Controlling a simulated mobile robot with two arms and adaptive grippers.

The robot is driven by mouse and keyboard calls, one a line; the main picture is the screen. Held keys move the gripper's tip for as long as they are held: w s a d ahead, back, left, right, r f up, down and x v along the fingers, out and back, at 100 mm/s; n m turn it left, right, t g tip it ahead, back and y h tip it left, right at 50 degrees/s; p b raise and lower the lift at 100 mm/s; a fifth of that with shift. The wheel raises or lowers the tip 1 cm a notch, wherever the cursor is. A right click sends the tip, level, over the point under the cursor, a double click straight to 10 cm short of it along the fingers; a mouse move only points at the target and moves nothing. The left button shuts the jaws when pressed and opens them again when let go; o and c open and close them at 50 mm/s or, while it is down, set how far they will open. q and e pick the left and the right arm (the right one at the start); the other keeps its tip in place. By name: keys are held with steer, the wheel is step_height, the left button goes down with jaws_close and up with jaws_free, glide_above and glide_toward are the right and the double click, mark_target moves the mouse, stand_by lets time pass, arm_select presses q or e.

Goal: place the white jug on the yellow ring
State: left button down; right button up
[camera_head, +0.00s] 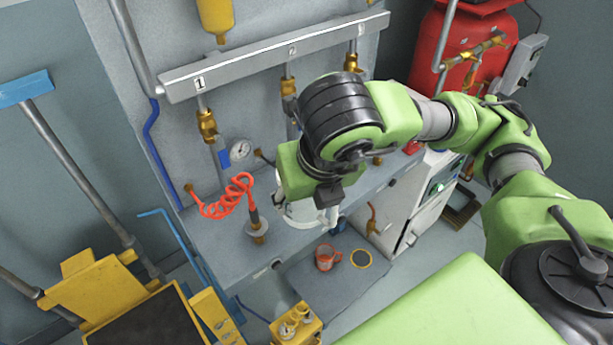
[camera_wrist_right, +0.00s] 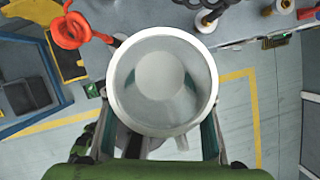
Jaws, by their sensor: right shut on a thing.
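The white jug (camera_head: 298,214) is partly hidden behind my right arm in the head view. In the right wrist view the jug (camera_wrist_right: 163,80) shows its round open mouth and empty-looking grey inside. My right gripper (camera_head: 327,208) is shut on the jug, with a finger on each side in the wrist view (camera_wrist_right: 160,130). The yellow ring (camera_head: 351,257) lies around a dark disc on the grey mat, lower and to the right of the jug in the head view. I cannot tell the jug's exact height. My left gripper is not in view.
A red mug (camera_head: 325,259) stands on the mat (camera_head: 342,283) just left of the ring. A coiled orange hose (camera_head: 225,205) and its fitting (camera_head: 257,229) are left of the jug. A yellow block with knobs (camera_head: 297,327) is in front. The ring's surface looks clear.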

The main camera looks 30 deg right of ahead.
steer(key=shift+w+m, duration=0.3)
steer(key=shift+w, duration=0.15)
steer(key=w+d+f+p, duration=0.1)
steer(key=w+f, duration=0.1)
steer(key=w, duration=0.2)
steer(key=w+d+f, duration=0.1)
steer(key=w+f, duration=0.2)
steer(key=w+d+f+p, duration=0.1)
steer(key=w+f, duration=0.2)
steer(key=w, duration=0.1)
steer(key=shift+w+d+f+p, duration=0.1)
steer(key=shift+w+d+p, duration=0.05)
steer(key=shift+w+p, duration=0.2)
steer(key=shift+w+d+f, duration=0.1)
steer(key=shift+w+f, duration=0.3)
steer(key=shift+f, duration=0.1)
steer(key=x, duration=0.1)
steer(key=p+x, duration=0.1)
steer(key=x, duration=0.1)
steer(key=shift+s+f, duration=0.15)
steer(key=shift+s, duration=0.2)
steer(key=shift+f, duration=0.25)
